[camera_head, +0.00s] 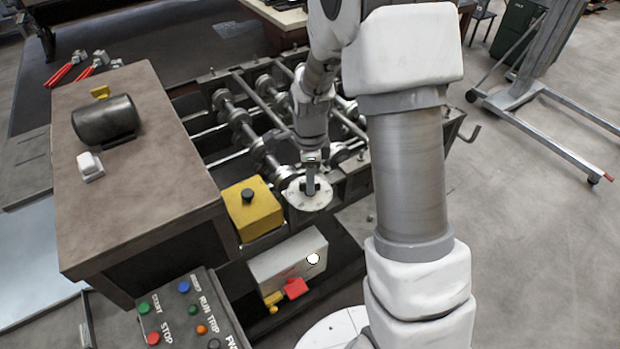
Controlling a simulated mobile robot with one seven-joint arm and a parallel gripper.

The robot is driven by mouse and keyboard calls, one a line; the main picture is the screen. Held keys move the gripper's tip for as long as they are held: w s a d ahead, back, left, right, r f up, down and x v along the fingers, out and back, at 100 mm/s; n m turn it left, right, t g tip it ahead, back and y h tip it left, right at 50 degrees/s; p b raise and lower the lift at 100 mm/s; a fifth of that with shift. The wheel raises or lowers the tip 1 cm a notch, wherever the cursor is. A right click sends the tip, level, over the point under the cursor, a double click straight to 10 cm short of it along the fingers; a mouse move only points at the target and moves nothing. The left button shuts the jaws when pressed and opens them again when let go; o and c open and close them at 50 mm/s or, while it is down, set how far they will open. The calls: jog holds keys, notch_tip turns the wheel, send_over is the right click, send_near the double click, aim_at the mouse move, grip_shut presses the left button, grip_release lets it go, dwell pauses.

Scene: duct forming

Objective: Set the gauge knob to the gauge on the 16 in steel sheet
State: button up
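The gauge knob is a small dark knob on a round white dial (318,198) with dark marks, at the front edge of the roll-forming machine. My gripper (310,184) points down at the middle of this dial, at or just over the knob. Its fingers hide most of the knob, and I cannot tell whether they touch or grip it. The dial's marks are too small to read. A pale flat sheet (28,262) shows at the left edge, partly hidden by the brown cabinet; no size or gauge label on it is readable.
The brown cabinet (150,190) carries a dark motor. A yellow box (252,212) with a black knob stands left of the dial. Below are a grey box (288,258) with a red part and a button panel (190,315). Rollers (240,125) lie behind. Open floor is at right.

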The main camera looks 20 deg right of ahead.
grip_shut()
jog(key=n+b, duration=0.2)
jog(key=n, duration=0.3)
jog(key=n+b, duration=0.2)
jog(key=n, duration=0.4)
jog(key=shift+n, duration=0.4)
dwell(0.5)
jog(key=shift+o, duration=1.4)
grip_release()
